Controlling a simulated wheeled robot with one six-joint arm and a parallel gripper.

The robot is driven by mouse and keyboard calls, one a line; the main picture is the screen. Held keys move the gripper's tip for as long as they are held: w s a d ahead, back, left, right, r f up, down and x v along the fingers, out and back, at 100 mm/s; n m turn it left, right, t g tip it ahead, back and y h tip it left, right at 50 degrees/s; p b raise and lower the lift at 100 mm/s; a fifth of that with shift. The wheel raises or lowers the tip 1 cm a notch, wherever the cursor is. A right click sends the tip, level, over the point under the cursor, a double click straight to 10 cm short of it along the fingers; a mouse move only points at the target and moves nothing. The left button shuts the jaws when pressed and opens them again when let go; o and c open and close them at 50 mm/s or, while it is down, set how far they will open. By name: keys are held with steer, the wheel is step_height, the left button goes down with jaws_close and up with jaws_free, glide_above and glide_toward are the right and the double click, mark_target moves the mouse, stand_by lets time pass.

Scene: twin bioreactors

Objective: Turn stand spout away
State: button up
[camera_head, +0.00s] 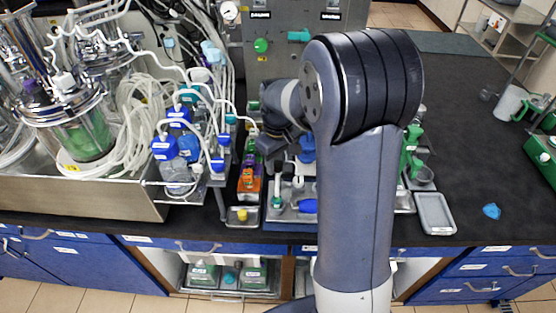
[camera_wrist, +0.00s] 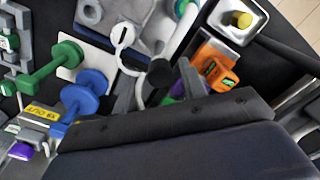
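In the wrist view, a stand part with a pale ring (camera_wrist: 122,35) and a curved white piece has a dark round knob (camera_wrist: 160,72). I take this for the stand spout, but its shape is partly hidden. My gripper (camera_wrist: 155,88) appears open, with one grey finger on each side of the white piece and knob. Whether either finger touches them I cannot tell. The dark gripper body hides the lower part of the wrist view. In the head view, my gripper (camera_head: 270,146) is over the bench beside the orange device, and my arm hides much of the stand area.
An orange device (camera_wrist: 215,65) and a small tray with a yellow-topped item (camera_wrist: 242,20) lie close by. Green (camera_wrist: 50,68) and blue (camera_wrist: 85,92) dumbbell-shaped parts are left. Bioreactor glassware (camera_head: 75,125) and tubing crowd the bench's left; the black bench top (camera_head: 470,130) is mostly clear at right.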

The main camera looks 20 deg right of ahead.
jaws_close()
steer(key=shift+m, duration=0.3)
stand_by(0.3)
steer(key=m, duration=1.1)
stand_by(0.3)
steer(key=shift+m, duration=0.3)
steer(key=shift+o, duration=0.9)
jaws_free()
steer(key=shift+r, duration=0.1)
